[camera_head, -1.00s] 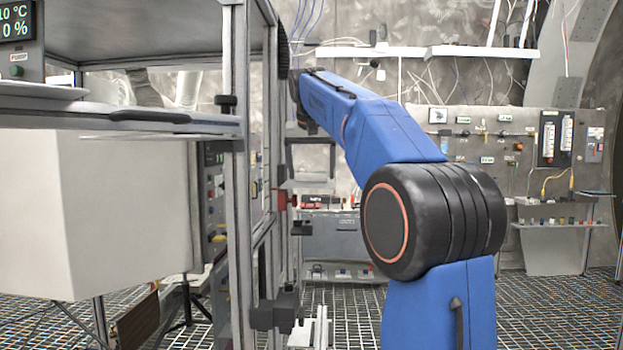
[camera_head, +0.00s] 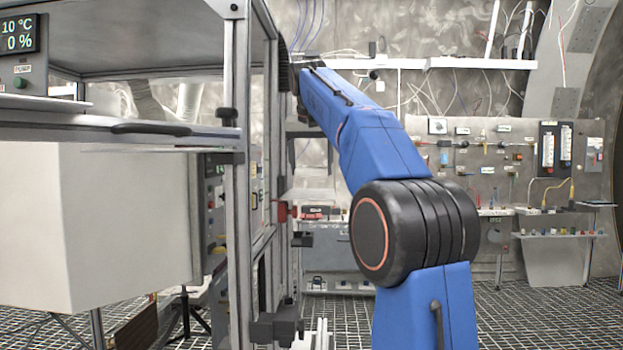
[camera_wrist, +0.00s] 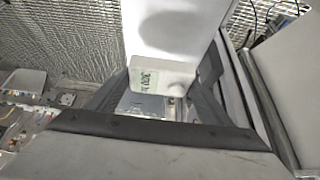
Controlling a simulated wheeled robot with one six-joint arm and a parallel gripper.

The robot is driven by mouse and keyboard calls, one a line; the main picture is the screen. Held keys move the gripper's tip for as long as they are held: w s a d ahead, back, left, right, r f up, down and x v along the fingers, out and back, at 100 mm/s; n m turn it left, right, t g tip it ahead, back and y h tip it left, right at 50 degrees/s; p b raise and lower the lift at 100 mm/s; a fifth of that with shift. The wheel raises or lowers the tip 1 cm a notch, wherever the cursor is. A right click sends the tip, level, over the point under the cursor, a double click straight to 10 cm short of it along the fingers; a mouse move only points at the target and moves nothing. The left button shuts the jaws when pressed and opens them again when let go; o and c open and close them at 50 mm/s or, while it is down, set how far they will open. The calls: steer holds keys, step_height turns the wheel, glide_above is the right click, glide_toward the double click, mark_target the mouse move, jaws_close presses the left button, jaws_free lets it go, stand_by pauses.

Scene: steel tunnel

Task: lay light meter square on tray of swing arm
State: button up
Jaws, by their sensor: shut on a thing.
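My gripper (camera_wrist: 168,84) shows in the wrist view, its dark fingers on both sides of a small pale box with a green display, which I take as the light meter (camera_wrist: 150,76). The jaws are shut on it. A bright white flat surface (camera_wrist: 172,28) lies beyond the meter; I cannot tell whether this is the tray, or whether the meter touches it. In the head view my blue arm reaches away to the back left, and its gripper and the meter are hidden. I cannot make out the swing arm's tray for certain there.
A metal rack (camera_head: 237,180) stands close on the left, with a shelf edge (camera_head: 150,130) and a large white box (camera_head: 95,225). An instrument panel (camera_head: 485,160) lines the back wall. Grating floor (camera_head: 540,315) at the lower right is clear.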

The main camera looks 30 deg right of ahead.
steer(key=shift+r, duration=2.7)
